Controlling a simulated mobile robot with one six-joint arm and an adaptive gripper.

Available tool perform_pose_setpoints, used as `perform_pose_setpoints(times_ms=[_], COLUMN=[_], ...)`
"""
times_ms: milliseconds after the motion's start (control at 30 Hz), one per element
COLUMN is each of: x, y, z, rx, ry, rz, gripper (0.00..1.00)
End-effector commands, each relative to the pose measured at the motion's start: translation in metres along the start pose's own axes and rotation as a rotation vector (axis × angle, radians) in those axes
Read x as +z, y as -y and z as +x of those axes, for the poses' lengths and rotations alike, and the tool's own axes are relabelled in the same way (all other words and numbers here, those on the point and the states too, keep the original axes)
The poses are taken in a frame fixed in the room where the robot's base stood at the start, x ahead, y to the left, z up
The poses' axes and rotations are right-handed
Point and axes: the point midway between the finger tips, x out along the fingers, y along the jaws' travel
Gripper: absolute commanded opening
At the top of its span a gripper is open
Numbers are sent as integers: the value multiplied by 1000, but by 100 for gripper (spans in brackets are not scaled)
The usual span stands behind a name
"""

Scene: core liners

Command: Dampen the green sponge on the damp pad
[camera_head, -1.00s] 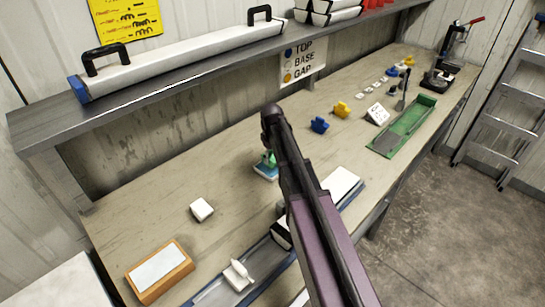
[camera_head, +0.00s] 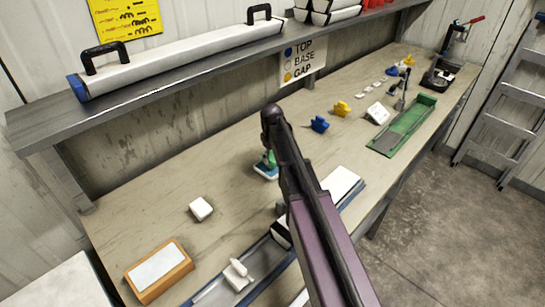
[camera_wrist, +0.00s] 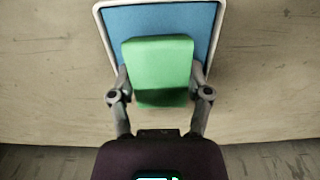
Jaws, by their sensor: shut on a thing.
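The green sponge (camera_wrist: 158,62) is between the two fingers of my gripper (camera_wrist: 160,92) in the wrist view. My gripper is shut on its sides. Behind the sponge lies the damp pad, a blue surface with a white rim (camera_wrist: 118,20). The sponge overlaps the pad in this view; I cannot tell whether they touch. In the head view a bit of the green sponge (camera_head: 270,158) shows over the blue and white pad (camera_head: 263,172), at the middle of the bench. My arm hides the gripper and part of both there.
A white block (camera_head: 201,208) and an orange-framed white pad (camera_head: 160,270) are at the left. A blue tray (camera_head: 225,287) with a white object runs along the front. A green tray (camera_head: 405,125), blue and yellow pieces lie farther right. The bench between is bare.

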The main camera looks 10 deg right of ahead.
Motion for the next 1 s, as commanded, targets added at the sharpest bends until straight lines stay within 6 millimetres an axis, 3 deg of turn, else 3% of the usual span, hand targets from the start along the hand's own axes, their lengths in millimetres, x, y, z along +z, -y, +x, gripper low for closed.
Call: perform_pose_setpoints(times_ms=[1000], x=[0], y=[0], z=[6], rx=[0], ry=[0], rz=[-1], gripper=[26])
